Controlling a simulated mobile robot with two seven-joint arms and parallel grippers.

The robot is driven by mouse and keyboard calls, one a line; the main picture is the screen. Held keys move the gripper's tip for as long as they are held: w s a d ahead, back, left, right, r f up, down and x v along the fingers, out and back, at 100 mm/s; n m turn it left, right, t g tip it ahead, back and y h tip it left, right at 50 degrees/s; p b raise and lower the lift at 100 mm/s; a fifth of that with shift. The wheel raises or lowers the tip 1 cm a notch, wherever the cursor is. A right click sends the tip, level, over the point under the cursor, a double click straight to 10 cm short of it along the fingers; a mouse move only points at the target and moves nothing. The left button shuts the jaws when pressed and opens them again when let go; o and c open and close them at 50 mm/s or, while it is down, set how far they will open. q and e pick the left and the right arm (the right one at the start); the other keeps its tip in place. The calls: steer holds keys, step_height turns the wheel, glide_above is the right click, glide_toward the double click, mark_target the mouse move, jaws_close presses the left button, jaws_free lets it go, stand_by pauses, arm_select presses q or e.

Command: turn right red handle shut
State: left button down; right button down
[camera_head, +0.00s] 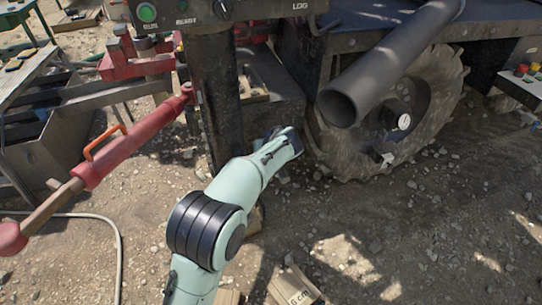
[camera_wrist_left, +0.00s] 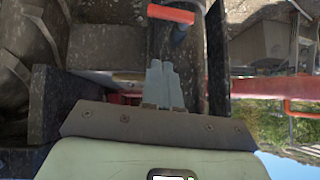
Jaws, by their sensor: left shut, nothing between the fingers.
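A red-orange handle (camera_wrist_left: 170,14) on a blue-grey stem shows at the top of the left wrist view, beyond my fingertips and apart from them. I cannot tell whether it is the right one of a pair. My left gripper (camera_wrist_left: 163,66) is shut and empty, its pale fingers close together and pointing towards the handle. In the head view my mint arm reaches up to the dark machine frame; its fingers cannot be made out there, and I cannot make out this handle there. My right gripper is not in view.
A red cylinder (camera_head: 130,154) with an orange grip slants across the left. A dark post (camera_head: 213,95) stands beside my arm. A grey pipe (camera_head: 385,62) juts out before a big muddy wheel (camera_head: 440,105). Boxes (camera_head: 294,286) lie on the gravel; open ground is at right.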

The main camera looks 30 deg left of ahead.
arm_select(q)
steer(key=shift+r, duration=0.2)
steer(key=shift+a, duration=0.1)
